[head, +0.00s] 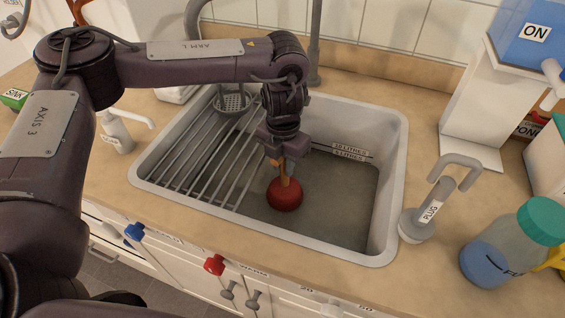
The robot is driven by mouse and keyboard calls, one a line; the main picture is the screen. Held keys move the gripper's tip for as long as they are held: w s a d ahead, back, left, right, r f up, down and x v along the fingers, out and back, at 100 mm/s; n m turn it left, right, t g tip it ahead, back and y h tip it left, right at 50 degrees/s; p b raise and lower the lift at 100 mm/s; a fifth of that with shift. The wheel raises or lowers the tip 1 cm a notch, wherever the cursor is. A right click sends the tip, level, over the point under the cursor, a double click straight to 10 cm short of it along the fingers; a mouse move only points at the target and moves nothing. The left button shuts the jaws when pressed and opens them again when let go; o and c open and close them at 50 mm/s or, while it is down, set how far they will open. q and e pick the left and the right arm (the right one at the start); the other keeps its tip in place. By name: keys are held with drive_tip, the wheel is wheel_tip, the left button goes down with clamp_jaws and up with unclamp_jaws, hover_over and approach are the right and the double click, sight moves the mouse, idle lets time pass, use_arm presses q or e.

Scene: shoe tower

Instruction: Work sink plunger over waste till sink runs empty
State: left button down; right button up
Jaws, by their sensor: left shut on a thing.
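The sink plunger (285,194) has a red rubber cup and a short wooden handle. My left gripper (281,158) is shut on the handle from above and holds the plunger roughly upright, cup down, inside the sink (395,150). The cup is low in the grey basin, right of the draining rack. No waste opening shows; whether the cup covers it I cannot tell. The basin floor looks dull grey, and I cannot tell how much water lies there. Marks for 10 and 5 litres (350,151) are on the back wall. My right gripper is not in view.
A wire rack (205,165) covers the sink's left part. A grey plug (418,225) stands on the counter at right, near a bottle of blue liquid (500,255). Red (214,264) and blue (134,232) knobs line the front. A tap pipe rises behind the sink.

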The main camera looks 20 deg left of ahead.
use_arm(q)
drive_tip(key=shift+w+d, duration=0.1)
idle(0.3)
drive_tip(key=shift+f+b, duration=0.6)
drive_tip(key=shift+f, duration=0.55)
drive_tip(key=shift+r, duration=0.2)
drive_tip(key=shift+r+p, duration=1.65)
drive_tip(key=shift+p, duration=0.1)
drive_tip(key=shift+f, duration=0.15)
